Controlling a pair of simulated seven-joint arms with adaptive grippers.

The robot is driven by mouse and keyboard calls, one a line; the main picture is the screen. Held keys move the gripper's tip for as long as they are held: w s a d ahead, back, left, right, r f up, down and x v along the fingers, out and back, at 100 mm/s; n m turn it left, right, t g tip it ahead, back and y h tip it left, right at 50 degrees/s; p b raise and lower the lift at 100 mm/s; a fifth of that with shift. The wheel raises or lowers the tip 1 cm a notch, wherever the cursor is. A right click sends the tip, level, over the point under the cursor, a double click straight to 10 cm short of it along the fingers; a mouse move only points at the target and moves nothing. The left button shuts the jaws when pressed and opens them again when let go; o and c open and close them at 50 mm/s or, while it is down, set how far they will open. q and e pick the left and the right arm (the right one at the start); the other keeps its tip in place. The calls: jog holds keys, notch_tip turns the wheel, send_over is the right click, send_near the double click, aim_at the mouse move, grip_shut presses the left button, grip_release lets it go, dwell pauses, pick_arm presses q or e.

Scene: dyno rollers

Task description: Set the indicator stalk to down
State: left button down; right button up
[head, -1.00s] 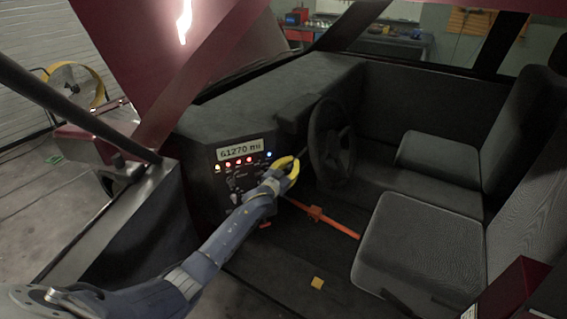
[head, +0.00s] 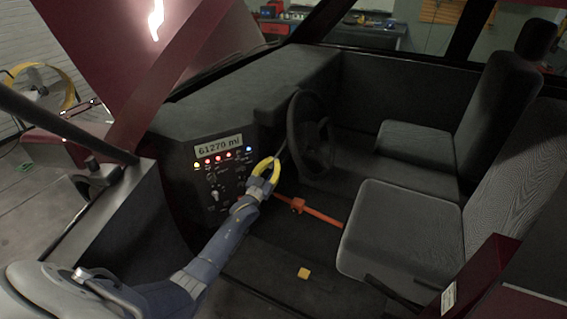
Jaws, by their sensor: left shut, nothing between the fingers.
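The indicator stalk (head: 281,150) is a thin dark rod between the dashboard and the steering wheel (head: 310,136). It seems to slant up and to the right, but its exact setting is hard to tell. My left gripper (head: 267,168), with yellow fingers, is shut and empty. Its fingers are just below and left of the stalk's visible part. I cannot tell whether they touch it. My right gripper is not in view.
The dash panel has an odometer display (head: 218,145), a row of lit lamps and several switches. An orange lever (head: 298,206) lies low, right of my gripper. A yellow pedal-like block (head: 304,273) is on the floor. The grey seat (head: 395,235) is at right.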

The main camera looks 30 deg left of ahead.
pick_arm(q)
jog(key=c, duration=1.3)
grip_release()
jog(key=v, duration=1.2)
